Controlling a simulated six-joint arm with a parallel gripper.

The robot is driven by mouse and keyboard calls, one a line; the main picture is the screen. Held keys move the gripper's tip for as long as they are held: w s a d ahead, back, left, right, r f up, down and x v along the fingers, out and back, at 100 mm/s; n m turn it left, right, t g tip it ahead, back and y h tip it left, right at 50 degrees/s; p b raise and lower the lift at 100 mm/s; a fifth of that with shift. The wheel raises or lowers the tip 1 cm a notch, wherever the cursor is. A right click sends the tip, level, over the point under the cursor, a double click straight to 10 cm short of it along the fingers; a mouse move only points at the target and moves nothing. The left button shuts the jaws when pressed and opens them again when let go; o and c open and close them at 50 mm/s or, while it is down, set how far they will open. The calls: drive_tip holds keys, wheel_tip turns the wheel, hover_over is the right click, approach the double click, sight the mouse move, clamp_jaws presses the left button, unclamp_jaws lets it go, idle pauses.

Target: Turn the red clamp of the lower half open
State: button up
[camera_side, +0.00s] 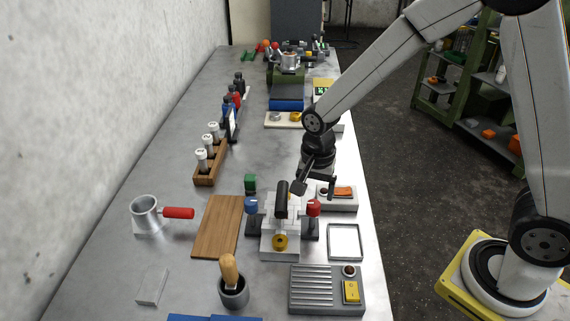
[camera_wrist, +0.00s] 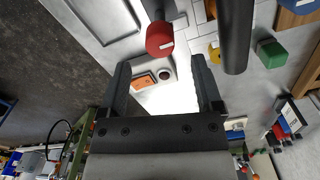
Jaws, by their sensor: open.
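The red clamp (camera_side: 313,207) stands on a dark post at the right side of a pale metal fixture (camera_side: 281,253). A blue clamp (camera_side: 251,205) stands on its left side, with a black cylinder (camera_side: 281,200) between them. My gripper (camera_side: 314,188) is open and empty, just behind and above the red clamp in the side view. In the wrist view the red clamp's round end (camera_wrist: 160,38) lies beyond the fingertips, within the width of the gap (camera_wrist: 160,62). It looks clear of both fingers. The black cylinder (camera_wrist: 238,38) lies beside the right finger there.
A grey box with an orange part (camera_side: 342,192) lies beyond the red clamp. An empty square tray (camera_side: 345,242) lies to the right. A green block (camera_side: 250,182) stands behind the blue clamp. A wooden board (camera_side: 217,226) is left, and a ribbed grey unit (camera_side: 311,291) is in front.

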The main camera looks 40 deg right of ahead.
sight(314, 203)
drive_tip(key=shift+f, duration=2.7)
clamp_jaws()
